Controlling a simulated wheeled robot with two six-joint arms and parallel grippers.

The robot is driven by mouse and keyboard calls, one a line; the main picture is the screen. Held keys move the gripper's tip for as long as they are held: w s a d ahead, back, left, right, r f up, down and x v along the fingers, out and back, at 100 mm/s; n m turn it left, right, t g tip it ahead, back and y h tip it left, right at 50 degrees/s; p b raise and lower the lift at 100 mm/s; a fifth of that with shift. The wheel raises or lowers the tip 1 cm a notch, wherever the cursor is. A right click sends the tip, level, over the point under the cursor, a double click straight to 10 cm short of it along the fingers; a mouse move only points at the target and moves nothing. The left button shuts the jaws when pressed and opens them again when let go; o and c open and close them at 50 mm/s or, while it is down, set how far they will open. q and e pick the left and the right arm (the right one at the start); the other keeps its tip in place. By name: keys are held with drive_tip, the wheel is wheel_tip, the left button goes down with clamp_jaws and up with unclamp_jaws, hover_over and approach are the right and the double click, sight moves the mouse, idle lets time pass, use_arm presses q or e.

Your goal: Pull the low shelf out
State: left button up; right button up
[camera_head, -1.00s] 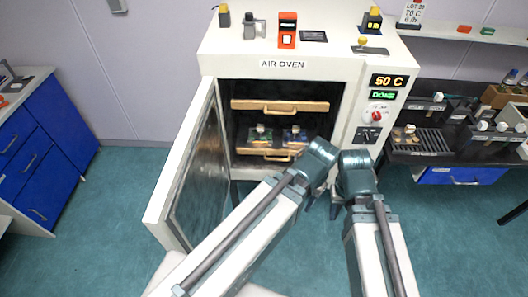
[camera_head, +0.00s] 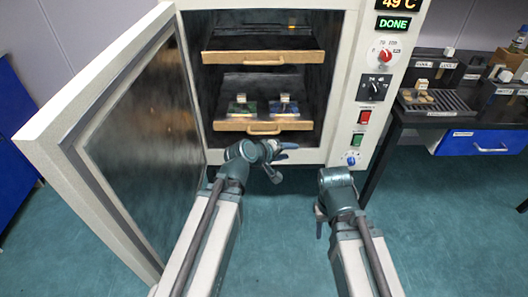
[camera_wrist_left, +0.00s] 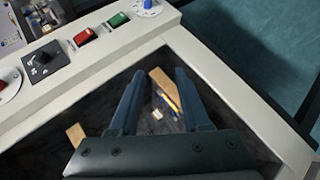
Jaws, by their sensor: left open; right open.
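The low shelf (camera_head: 232,125) is a dark tray with a light wooden front bar and a handle (camera_head: 264,128), inside the open oven.
The upper shelf (camera_head: 225,58) has a similar wooden front and handle. The oven door (camera_head: 130,130) stands open on the left. The control panel (camera_head: 375,100) is right of the opening, reading 49 C and DONE. A dark bench (camera_head: 450,112) stands right. Floor before the oven is open.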

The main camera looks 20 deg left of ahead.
use_arm(q)
drive_tip(key=w+a+f+n+t+b, duration=0.3)
drive_tip(key=a+f+b, duration=0.2)
drive_tip(key=n+t+y+b, duration=0.35)
drive_tip(key=n+b, duration=0.25)
drive_tip(key=b, duration=0.2)
approach(264, 133)
drive_tip(key=shift+g, duration=0.35)
drive_tip(key=b+x, duration=0.2)
drive_tip(key=x, duration=0.8)
drive_tip(key=shift+w, duration=0.35)
use_arm(e)
wheel_tip(264, 133, down, 18)
use_arm(q)
drive_tip(key=shift+c, duration=0.2)
clamp_jaws()
